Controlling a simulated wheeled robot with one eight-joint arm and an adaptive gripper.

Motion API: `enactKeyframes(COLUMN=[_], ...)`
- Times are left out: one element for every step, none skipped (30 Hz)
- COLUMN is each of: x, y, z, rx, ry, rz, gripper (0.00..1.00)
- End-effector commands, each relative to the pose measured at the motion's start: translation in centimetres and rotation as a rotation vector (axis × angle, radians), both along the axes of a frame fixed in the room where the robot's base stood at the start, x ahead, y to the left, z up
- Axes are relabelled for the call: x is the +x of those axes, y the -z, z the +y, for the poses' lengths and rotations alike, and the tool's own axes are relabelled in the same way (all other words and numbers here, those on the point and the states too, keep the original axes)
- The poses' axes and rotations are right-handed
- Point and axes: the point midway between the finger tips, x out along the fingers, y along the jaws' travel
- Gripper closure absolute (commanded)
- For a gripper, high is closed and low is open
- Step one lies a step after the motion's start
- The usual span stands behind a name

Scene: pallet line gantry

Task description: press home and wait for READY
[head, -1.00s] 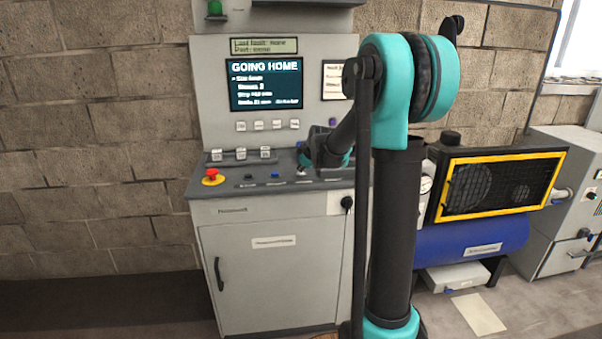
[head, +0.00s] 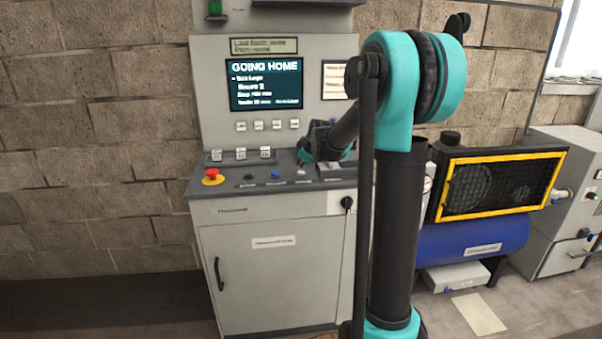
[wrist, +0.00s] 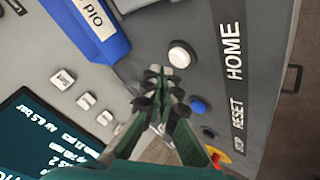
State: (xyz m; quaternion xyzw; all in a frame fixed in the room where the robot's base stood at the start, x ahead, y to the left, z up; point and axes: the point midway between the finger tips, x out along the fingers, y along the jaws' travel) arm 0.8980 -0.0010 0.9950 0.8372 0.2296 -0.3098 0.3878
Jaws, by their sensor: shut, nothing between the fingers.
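The control console (head: 280,252) stands against the wall. Its screen (head: 265,84) reads GOING HOME in the head view. The white button (wrist: 181,54) beside the HOME label (wrist: 230,52) shows clearly in the wrist view, apart from the fingertips in the picture. My gripper (wrist: 158,82) is shut and empty, over the sloped button panel. It also shows in the head view (head: 307,157), above the panel and partly hidden by my arm. I cannot tell the exact gap between fingertips and panel. No READY wording is legible.
A blue button (wrist: 198,105) sits by the RESET label, with a red stop button (head: 212,174) at the panel's left end. A blue labelled block (wrist: 92,25) stands close to the HOME button. A compressor with a yellow-framed guard (head: 503,184) stands at right.

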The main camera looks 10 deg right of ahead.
Motion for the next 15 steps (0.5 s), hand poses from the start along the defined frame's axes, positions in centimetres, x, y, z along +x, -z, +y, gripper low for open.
enactKeyframes(x=[0.0,0.0,0.0,0.0,0.0,0.0,0.0,0.0,0.0,0.0,0.0,0.0,0.0,0.0,0.0], y=[-0.2,-0.4,-0.8,-1.1,-1.3,-1.7,-2.0,-2.3,-2.6,-2.9,-3.1,-3.5,-3.8,-4.0,-4.3], z=[0.0,0.0,0.0,0.0,0.0,0.0,0.0,0.0,0.0,0.0,0.0,0.0,0.0,0.0,0.0], rx=[0.000,0.000,0.000,0.000,0.000,0.000,0.000,0.000,0.000,0.000,0.000,0.000,0.000,0.000,0.000], ry=[0.000,0.000,0.000,0.000,0.000,0.000,0.000,0.000,0.000,0.000,0.000,0.000,0.000,0.000,0.000], rz=[0.000,0.000,0.000,0.000,0.000,0.000,0.000,0.000,0.000,0.000,0.000,0.000,0.000,0.000,0.000], gripper=[1.00,1.00,1.00,1.00,1.00,1.00,1.00,1.00,1.00,1.00,1.00,1.00,1.00,1.00,1.00])
